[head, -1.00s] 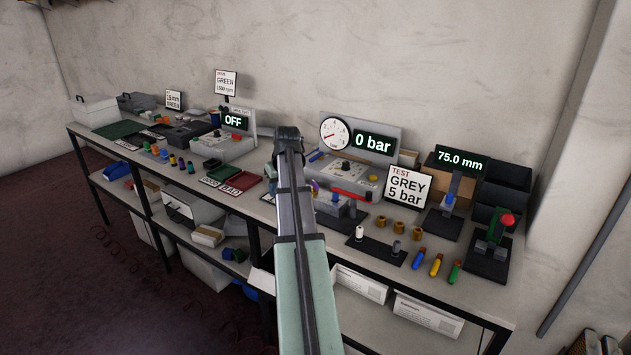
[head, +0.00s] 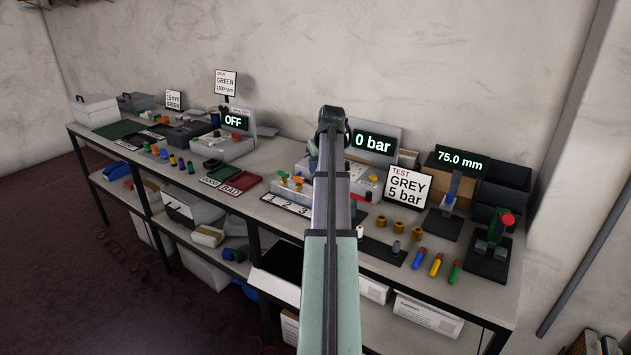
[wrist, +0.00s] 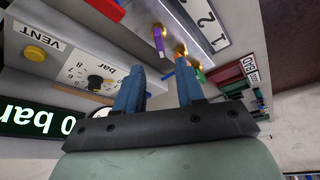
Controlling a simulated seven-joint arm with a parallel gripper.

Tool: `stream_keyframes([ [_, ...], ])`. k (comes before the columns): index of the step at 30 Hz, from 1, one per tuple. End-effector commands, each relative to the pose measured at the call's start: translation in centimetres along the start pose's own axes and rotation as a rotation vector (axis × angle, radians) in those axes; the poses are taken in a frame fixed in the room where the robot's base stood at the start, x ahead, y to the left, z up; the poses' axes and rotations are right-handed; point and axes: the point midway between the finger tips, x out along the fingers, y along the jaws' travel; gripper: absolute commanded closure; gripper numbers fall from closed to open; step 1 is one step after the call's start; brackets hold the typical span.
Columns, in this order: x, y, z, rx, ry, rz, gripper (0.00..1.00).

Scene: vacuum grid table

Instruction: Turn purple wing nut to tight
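In the wrist view the purple wing nut (wrist: 158,42) sits on the pale block beside the number strip, with an orange-yellow one (wrist: 181,50) next to it. My gripper (wrist: 160,67) is open, its two blue fingers apart with nothing between them. The wing nut appears beyond the fingertips, roughly in line with the gap. I cannot tell its exact distance.
The pressure unit with its "0 bar" display (head: 373,143) stands behind my arm. The number strip (head: 287,205) lies at the table's front edge. Red and green trays (head: 240,182) lie to the left.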

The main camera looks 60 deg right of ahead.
Motion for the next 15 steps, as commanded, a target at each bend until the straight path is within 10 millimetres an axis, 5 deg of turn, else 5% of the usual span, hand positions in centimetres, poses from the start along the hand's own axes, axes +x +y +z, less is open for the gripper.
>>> stream_keyframes([
  [15, 7.1, 0.0, 0.0, 0.0, -0.001, 0.0, 0.62],
])
